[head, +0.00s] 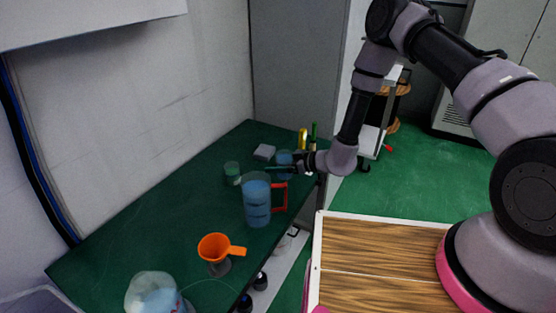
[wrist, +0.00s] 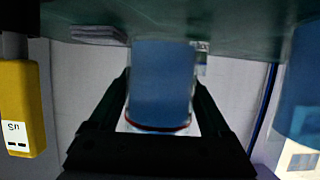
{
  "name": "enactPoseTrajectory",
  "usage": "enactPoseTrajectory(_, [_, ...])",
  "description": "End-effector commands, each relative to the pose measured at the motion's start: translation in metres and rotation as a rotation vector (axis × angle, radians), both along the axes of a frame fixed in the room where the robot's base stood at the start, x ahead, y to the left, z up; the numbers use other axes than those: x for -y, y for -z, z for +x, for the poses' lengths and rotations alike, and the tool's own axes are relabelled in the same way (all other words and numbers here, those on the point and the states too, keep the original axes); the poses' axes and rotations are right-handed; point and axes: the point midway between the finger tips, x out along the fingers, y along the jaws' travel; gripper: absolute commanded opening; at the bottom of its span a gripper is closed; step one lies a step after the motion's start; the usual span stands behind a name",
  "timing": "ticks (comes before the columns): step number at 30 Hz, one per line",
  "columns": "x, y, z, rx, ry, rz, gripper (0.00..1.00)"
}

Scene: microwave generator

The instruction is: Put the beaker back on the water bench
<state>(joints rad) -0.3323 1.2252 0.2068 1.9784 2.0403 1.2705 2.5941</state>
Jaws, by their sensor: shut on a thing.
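The beaker (head: 285,157), clear with blue contents, is at the far end of the green water bench (head: 150,220). My gripper (head: 283,168) is shut on it, with the arm reaching in from the right. In the wrist view, which looks upside down, the beaker (wrist: 160,85) stands between the two dark fingers (wrist: 162,100). Its base end meets the green bench surface (wrist: 240,18) in the picture; I cannot tell whether it rests there or hangs just above. Part of the beaker is hidden behind my gripper in the head view.
A large blue jug with a red handle (head: 257,200) stands nearer, and a small greenish cup (head: 232,173) is left of the beaker. A grey block (head: 264,152) and yellow bottle (head: 303,139) are close by. An orange funnel (head: 214,247) stands nearer. The bench's left side is clear.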

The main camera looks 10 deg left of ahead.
Motion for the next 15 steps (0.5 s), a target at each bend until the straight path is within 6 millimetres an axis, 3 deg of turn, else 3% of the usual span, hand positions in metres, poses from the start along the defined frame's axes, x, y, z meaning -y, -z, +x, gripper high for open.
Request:
enactPoseTrajectory(9, [0.0, 0.036, 0.0, 0.0, 0.0, -0.001, 0.0])
enactPoseTrajectory(15, [0.0, 0.039, 0.0, 0.0, 0.0, 0.0, 0.0])
